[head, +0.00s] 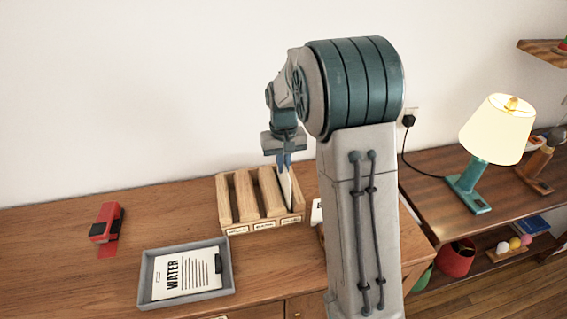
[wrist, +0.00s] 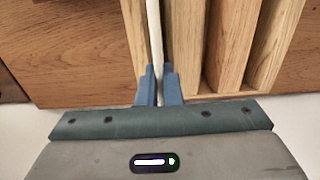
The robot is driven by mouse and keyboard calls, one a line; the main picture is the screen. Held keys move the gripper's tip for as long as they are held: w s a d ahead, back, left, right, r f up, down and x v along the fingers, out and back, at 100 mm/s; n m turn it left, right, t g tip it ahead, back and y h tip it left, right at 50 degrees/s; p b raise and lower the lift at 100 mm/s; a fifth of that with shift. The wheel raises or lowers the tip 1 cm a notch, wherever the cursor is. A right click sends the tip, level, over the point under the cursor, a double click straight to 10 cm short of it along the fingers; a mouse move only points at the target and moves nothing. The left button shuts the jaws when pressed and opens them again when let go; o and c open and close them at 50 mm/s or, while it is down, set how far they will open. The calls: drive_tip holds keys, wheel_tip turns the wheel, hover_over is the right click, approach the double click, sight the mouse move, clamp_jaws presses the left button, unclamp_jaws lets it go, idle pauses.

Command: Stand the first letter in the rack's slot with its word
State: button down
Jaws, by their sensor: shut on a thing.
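My gripper (head: 284,162) is shut on a white letter (head: 287,188), held upright at the rightmost slot of the wooden rack (head: 243,200). In the wrist view the blue fingers (wrist: 158,88) pinch the letter's thin edge (wrist: 154,35), with rack dividers close on both sides. The letter's lower part looks to be inside that slot; whether it touches the bottom is hidden. The slot labels are too small to read. A grey tray (head: 146,285) in front holds a letter (head: 185,276) headed WATER.
A red stapler-like object (head: 104,223) lies at the left of the wooden desk (head: 50,255). A white item (head: 316,212) right of the rack is partly hidden by my arm. A lit lamp (head: 490,135) stands on the right-hand shelf.

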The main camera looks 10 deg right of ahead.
drive_tip(key=shift+f, duration=0.15)
drive_tip(key=shift+f+b, duration=1.15)
drive_tip(key=shift+f, duration=0.4)
drive_tip(key=shift+f, duration=0.1)
drive_tip(key=c, duration=1.5)
unclamp_jaws()
drive_tip(key=shift+r+p, duration=3.2)
drive_tip(key=shift+r, duration=1.35)
